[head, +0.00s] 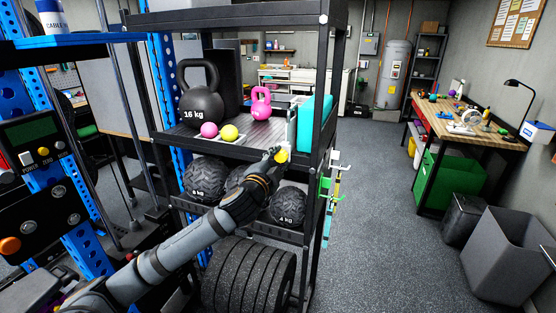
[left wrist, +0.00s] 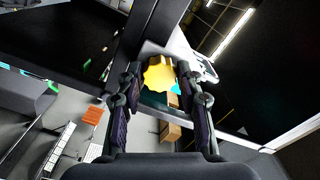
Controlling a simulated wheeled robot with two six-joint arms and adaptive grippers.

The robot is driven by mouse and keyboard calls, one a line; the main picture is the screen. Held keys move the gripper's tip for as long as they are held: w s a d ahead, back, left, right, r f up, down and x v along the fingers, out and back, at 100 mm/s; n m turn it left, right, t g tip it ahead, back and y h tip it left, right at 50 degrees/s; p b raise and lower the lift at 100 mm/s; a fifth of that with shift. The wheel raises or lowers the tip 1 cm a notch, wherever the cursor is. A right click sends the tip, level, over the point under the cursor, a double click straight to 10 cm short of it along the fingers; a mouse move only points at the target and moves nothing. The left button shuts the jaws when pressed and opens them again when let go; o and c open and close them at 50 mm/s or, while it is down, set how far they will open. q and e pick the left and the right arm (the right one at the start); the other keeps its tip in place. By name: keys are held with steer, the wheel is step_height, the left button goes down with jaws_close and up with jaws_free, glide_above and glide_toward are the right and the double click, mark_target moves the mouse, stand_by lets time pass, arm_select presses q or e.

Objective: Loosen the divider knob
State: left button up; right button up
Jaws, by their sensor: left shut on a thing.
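The yellow lobed divider knob (left wrist: 158,76) sits between the fingers of my left gripper (left wrist: 159,84) in the left wrist view. In the head view, a small yellow part of the knob (head: 283,156) shows at the shelf's front edge, partly hidden by my left gripper (head: 276,157). That gripper is shut on the knob. A pale upright divider plate (head: 292,128) stands on the shelf (head: 245,137) just above the knob. My right gripper is not in view.
The shelf holds a black kettlebell (head: 200,98), a pink kettlebell (head: 261,103), pink and yellow balls, and a turquoise block (head: 315,122). Textured medicine balls (head: 205,179) sit below, with weight plates (head: 248,278) at the bottom. Open floor (head: 375,220) lies right of the rack.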

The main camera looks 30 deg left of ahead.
arm_select(q)
steer(key=shift+n, duration=1)
steer(key=o, duration=1.2)
steer(key=shift+c, duration=0.2)
step_height(320, 180, up, 10)
